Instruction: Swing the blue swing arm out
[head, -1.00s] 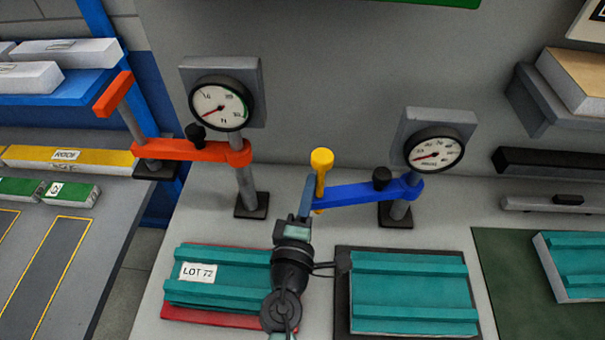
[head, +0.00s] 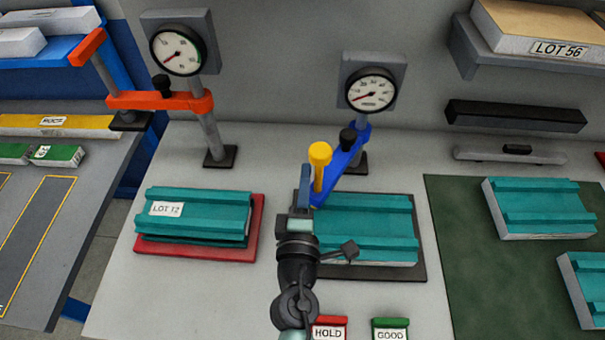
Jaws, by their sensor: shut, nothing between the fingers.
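The blue swing arm (head: 343,163) reaches from its post under the right gauge (head: 370,88) toward the front left, over the back left part of a teal panel (head: 375,228) on a dark mat. A yellow-knobbed handle (head: 320,155) stands upright at its free end. A black knob (head: 348,138) sits on the arm near the post. My gripper (head: 304,188) is shut and empty, just left of the yellow handle. It looks close against the handle, but I cannot tell if they touch. My wrist hides part of the panel's left edge.
An orange swing arm (head: 160,101) with its own gauge (head: 178,50) stands at the left, behind a teal panel labelled LOT 12 (head: 200,212) on a red mat. HOLD (head: 328,328) and GOOD (head: 390,329) blocks lie in front. A green mat (head: 460,270) with more panels is right.

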